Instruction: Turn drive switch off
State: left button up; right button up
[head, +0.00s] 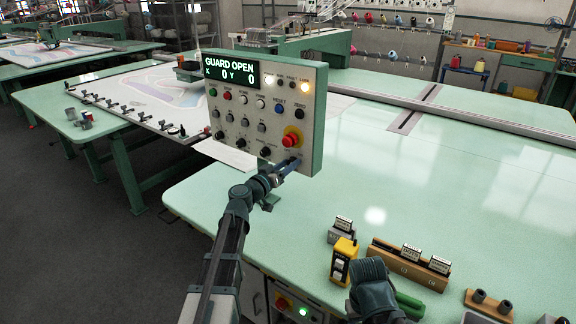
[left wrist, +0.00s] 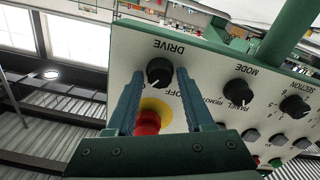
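The control panel (head: 262,112) stands upright at the left of the near table, its display reading GUARD OPEN. The drive switch is a black knob (left wrist: 160,72) with a white pointer line, under the label DRIVE, upside down in the left wrist view. An OFF label shows beside it, partly hidden by a finger. My left gripper (left wrist: 160,78) has one finger on each side of the knob, with small gaps apparent. In the head view my left gripper (head: 290,164) covers the knob at the panel's lower right. My right gripper (head: 370,283) is at the bottom; its fingers are unclear.
The red emergency stop (head: 292,137) on its yellow base sits just above the switch and close to my fingers. A yellow box (head: 343,262) and a wooden block (head: 408,265) stand near my right gripper. The green tabletop (head: 440,180) behind them is mostly clear.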

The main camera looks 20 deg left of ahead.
pick_arm(q)
grip_shut()
jog(key=shift+n, duration=0.4)
jog(key=n, duration=0.3)
jog(key=shift+a, duration=0.1)
jog(key=n, duration=1)
jog(key=shift+f, duration=0.15)
dwell(0.4)
jog(key=shift+o, duration=2)
grip_release()
